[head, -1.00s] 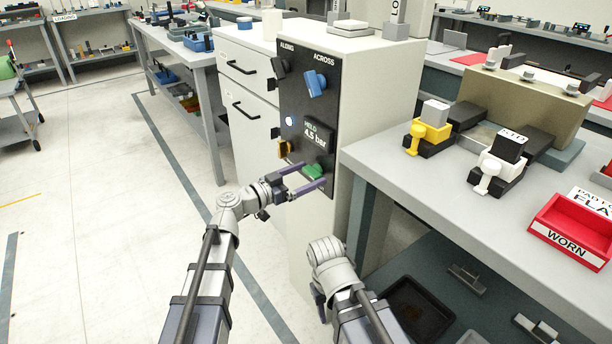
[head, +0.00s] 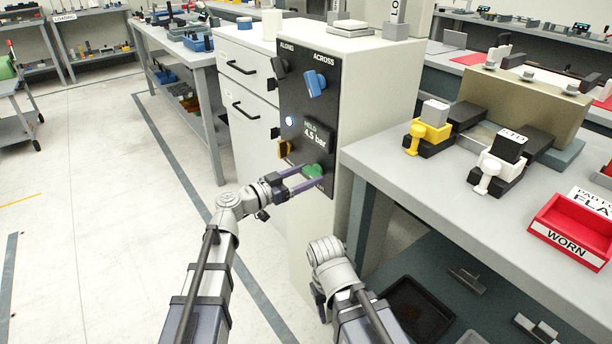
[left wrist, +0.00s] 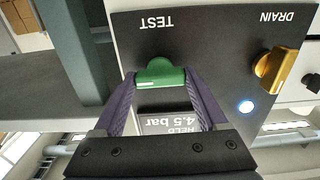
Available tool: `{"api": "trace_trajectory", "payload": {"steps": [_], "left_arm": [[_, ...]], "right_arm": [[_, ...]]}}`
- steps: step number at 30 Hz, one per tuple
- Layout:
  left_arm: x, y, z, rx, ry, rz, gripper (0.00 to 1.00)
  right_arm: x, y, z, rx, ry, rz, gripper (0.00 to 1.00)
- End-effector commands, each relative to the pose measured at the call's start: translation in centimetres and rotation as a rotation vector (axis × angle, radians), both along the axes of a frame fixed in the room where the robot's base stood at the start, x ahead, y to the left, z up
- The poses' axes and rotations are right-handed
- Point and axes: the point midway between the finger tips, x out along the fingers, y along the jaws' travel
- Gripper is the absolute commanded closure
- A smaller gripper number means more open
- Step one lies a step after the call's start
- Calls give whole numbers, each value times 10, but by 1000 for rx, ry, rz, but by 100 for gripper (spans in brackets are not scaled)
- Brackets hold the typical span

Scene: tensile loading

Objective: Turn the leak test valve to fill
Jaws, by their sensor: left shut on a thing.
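A green knob (head: 313,170) sits at the lower right of the black panel (head: 318,115) on a light cabinet. It also shows in the left wrist view (left wrist: 158,74), beside the word TEST, which reads upside down there. My left gripper (head: 310,176) is shut on the green knob, one purple finger on each side, as the left wrist view (left wrist: 160,88) shows. A display (head: 316,135) above the knob reads HELD 4.5 bar. My right gripper (head: 318,296) is low in front of the cabinet, mostly hidden by its own wrist.
The panel also bears a yellow knob (left wrist: 279,69) by the word DRAIN, a blue knob (head: 316,83) under ACROSS, a black knob (head: 281,67) under ALONG and a lit round lamp (head: 290,121). A bench (head: 392,170) with fixtures and a red WORN tray (head: 572,232) stands right.

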Motion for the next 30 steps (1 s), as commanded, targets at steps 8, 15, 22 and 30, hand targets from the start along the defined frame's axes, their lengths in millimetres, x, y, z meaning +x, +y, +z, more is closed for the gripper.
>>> {"api": "trace_trajectory", "payload": {"steps": [8, 15, 22, 30], "left_arm": [[0, 0, 0, -81, 112, 0, 81], [0, 0, 0, -209, 288, 0, 81], [0, 0, 0, -337, 466, 0, 81], [0, 0, 0, -488, 673, 0, 81]], "right_arm": [[0, 0, 0, 0, 0, 0, 50], [0, 0, 0, 0, 0, 0, 50], [0, 0, 0, 0, 0, 0, 50], [0, 0, 0, 0, 0, 0, 50]]}}
